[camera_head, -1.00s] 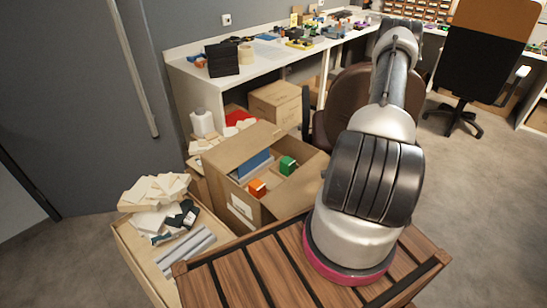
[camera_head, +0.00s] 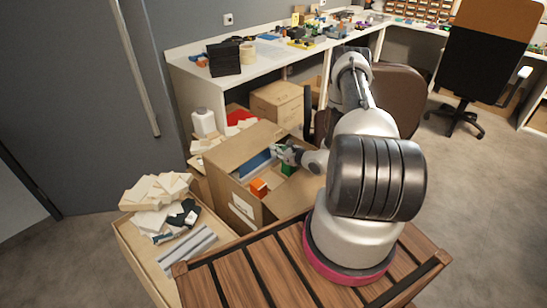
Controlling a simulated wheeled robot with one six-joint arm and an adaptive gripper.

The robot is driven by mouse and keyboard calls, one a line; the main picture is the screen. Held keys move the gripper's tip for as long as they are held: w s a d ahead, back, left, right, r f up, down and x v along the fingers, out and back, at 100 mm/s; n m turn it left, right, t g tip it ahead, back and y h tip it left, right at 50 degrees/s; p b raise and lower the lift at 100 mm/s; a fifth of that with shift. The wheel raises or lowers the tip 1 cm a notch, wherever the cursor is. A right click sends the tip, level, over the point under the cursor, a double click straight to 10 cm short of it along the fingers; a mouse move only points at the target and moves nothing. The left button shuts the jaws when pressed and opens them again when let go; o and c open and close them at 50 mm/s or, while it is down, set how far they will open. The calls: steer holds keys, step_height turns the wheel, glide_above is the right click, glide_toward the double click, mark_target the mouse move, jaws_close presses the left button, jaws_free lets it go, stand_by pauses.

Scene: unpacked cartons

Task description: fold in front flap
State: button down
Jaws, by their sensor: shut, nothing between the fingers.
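An open brown carton (camera_head: 233,195) with a white label stands on the floor behind my deck. A flap (camera_head: 232,146) stands up along its far left edge. Another flap (camera_head: 290,200) spreads at its near right side. Inside lie a blue item (camera_head: 254,163), an orange block (camera_head: 259,187) and a green block (camera_head: 287,169), partly hidden by my arm. My gripper (camera_head: 276,150) is shut and empty, over the carton's opening beside the far flap. I cannot tell whether it touches the flap. My wrist hides the carton's right far corner.
A tray (camera_head: 140,262) of cream pieces and grey bars is at the left. A closed carton (camera_head: 277,103) stands behind, near a white bottle (camera_head: 203,122). A white workbench (camera_head: 270,62) runs along the wall. A brown chair (camera_head: 395,95) is close behind my arm.

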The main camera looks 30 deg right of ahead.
steer(key=shift+w+a+f, duration=0.1)
steer(key=shift+w+f, duration=0.05)
steer(key=shift+f, duration=0.55)
steer(key=shift+w+a+f, duration=0.1)
steer(key=shift+w+f, duration=0.1)
steer(key=shift+f, duration=0.55)
steer(key=shift+w+f, duration=0.15)
steer(key=shift+f, duration=0.55)
step_height(320, 180, up, 7)
steer(key=shift+w, duration=0.3)
steer(key=shift+a, duration=0.1)
